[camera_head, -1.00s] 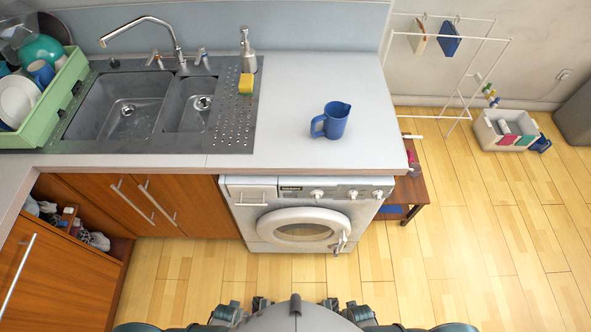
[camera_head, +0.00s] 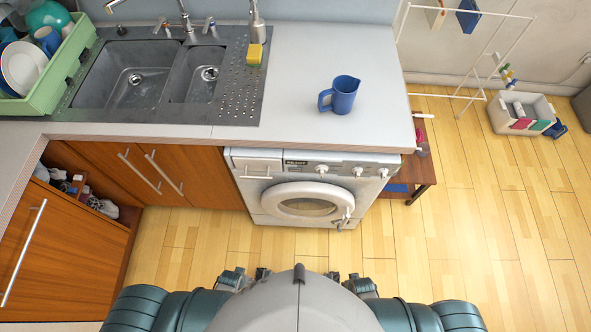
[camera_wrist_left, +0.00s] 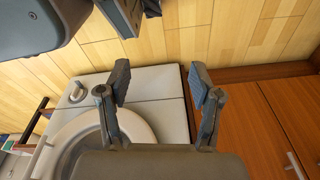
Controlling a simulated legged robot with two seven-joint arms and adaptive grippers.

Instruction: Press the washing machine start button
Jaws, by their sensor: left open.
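The white washing machine (camera_head: 270,212) stands under the counter, its round door (camera_head: 308,202) shut. Its control panel (camera_head: 330,164) has several round knobs and a drawer at the left. A separate start button is too small to make out. My left gripper (camera_head: 247,275) is low in front of the machine, apart from it. The left wrist view shows its two fingers (camera_wrist_left: 158,82) spread with nothing between them, and part of the washing machine (camera_wrist_left: 160,82) at the left. My right gripper (camera_head: 346,280) is low and right of it, also apart from the machine; its opening is unclear.
A blue jug (camera_head: 341,94) stands on the counter (camera_head: 300,70) above the machine. The sink (camera_head: 130,75) and green dish rack (camera_head: 55,80) are to the left. Wooden cabinets (camera_head: 205,180) adjoin the machine.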

